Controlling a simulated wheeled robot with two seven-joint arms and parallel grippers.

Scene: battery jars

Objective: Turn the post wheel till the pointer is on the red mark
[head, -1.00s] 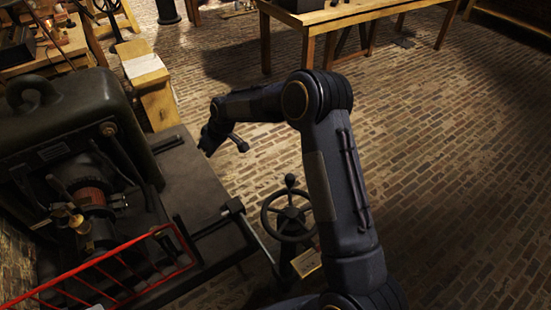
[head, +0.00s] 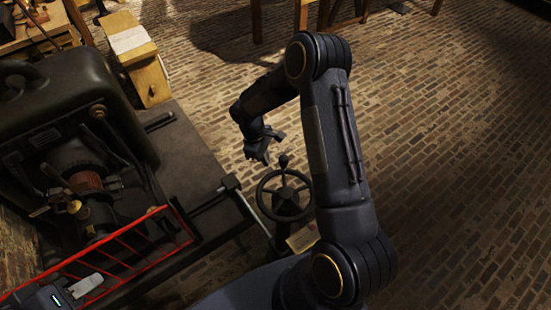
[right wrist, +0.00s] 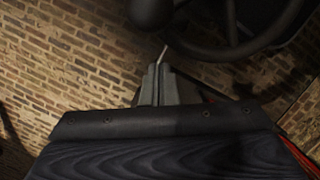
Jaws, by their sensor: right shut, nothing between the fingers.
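The dark post wheel (head: 284,195) stands on its post beside the machine bench in the head view, with a knob (head: 283,160) on its rim. A small pale plate (head: 302,238) sits low on the post; the pointer and red mark cannot be made out. My right gripper (head: 262,158) is just left of the knob and above the rim, apparently not touching. In the right wrist view its fingers (right wrist: 160,85) are together and empty, below the wheel rim (right wrist: 215,50) and knob (right wrist: 150,12). My left gripper (head: 88,286) is partly in view at the bottom left; its opening is unclear.
A dark machine (head: 70,110) with a red railing (head: 130,245) fills the left. A metal bar (head: 230,185) at the bench corner lies close to the wheel. A wooden stand (head: 150,80) is behind. Open brick floor (head: 440,150) lies to the right.

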